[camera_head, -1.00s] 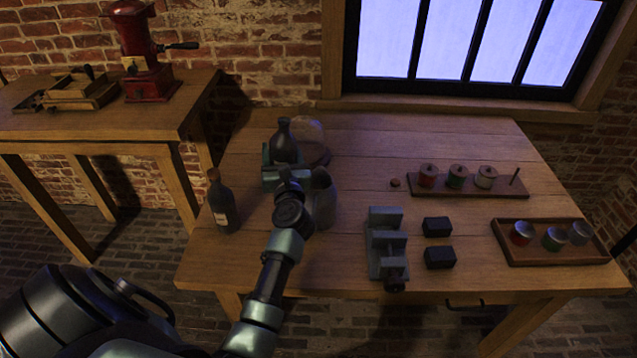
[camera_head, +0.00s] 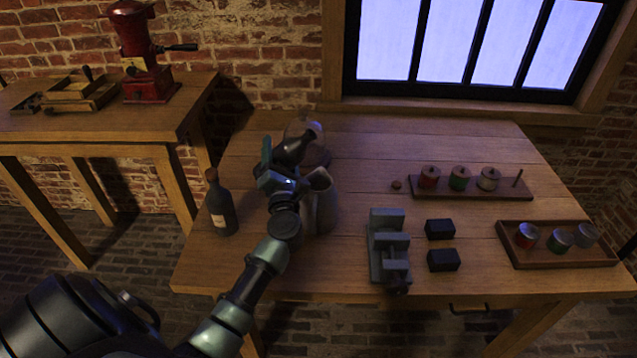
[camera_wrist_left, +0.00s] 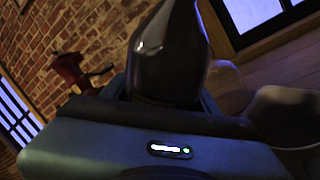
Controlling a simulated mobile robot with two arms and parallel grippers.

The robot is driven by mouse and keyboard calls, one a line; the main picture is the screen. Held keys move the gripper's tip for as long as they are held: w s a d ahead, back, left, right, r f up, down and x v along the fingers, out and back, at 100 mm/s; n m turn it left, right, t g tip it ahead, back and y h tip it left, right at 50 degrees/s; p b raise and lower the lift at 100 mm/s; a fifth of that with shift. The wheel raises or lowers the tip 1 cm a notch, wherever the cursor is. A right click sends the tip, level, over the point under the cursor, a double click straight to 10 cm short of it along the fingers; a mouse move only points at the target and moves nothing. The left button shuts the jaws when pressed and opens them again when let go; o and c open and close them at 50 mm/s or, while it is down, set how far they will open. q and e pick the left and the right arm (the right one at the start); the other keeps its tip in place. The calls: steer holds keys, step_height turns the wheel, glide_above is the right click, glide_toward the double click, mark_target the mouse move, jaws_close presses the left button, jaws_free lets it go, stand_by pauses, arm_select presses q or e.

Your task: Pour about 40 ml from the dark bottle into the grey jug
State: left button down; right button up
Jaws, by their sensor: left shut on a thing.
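My left gripper (camera_head: 279,172) is shut on a dark bottle (camera_head: 292,150) and holds it above the table. The bottle leans to the right, its mouth still higher than its body. The grey jug (camera_head: 322,207) stands upright on the table, just right of my gripper, partly hidden by my arm. The bottle's mouth appears above the jug's rim in the picture; I cannot tell if it is right over the opening. No liquid stream shows. In the left wrist view the dark bottle (camera_wrist_left: 172,50) rises from the jaws, with a pale grey shape, probably the jug (camera_wrist_left: 285,108), at right.
A labelled dark bottle (camera_head: 221,205) stands left of my arm. A rounded jar (camera_head: 304,131) stands behind the held bottle. To the right are a grey vise (camera_head: 388,245), black blocks (camera_head: 440,229), a spool rack (camera_head: 470,188) and a tray (camera_head: 557,259).

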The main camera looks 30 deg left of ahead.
arm_select(q)
steer(key=shift+s+a+f+m+t+b, duration=0.15)
steer(key=shift+a+f+m+t+b, duration=0.1)
steer(key=shift+f+m+b, duration=0.35)
steer(key=shift+s+a+f+m+t+b, duration=0.15)
steer(key=shift+a+f+m+b, duration=0.15)
steer(key=shift+m, duration=0.5)
step_height(320, 180, down, 3)
steer(key=m+b, duration=0.1)
steer(key=b, duration=0.2)
steer(key=shift+s+a+r+m+t+h, duration=0.1)
steer(key=shift+r+m+t+h, duration=0.05)
steer(key=shift+m+t+h, duration=0.2)
steer(key=shift+a+r+m+p, duration=0.15)
steer(key=shift+r+m+p, duration=0.5)
steer(key=shift+r+p, duration=0.2)
steer(key=shift+s+r+m+t+h+p, duration=0.1)
steer(key=shift+r+m+t+h+p, duration=0.25)
steer(key=shift+m, duration=0.25)
steer(key=m+p, duration=0.1)
steer(key=r+m+p, duration=0.1)
steer(key=shift+r+m+t+h+p, duration=0.15)
steer(key=shift+m+t+h+p, duration=0.15)
steer(key=shift+m, duration=0.5)
steer(key=shift+r+m+p, duration=0.15)
steer(key=shift+m+p, duration=0.25)
steer(key=shift+p, duration=0.2)
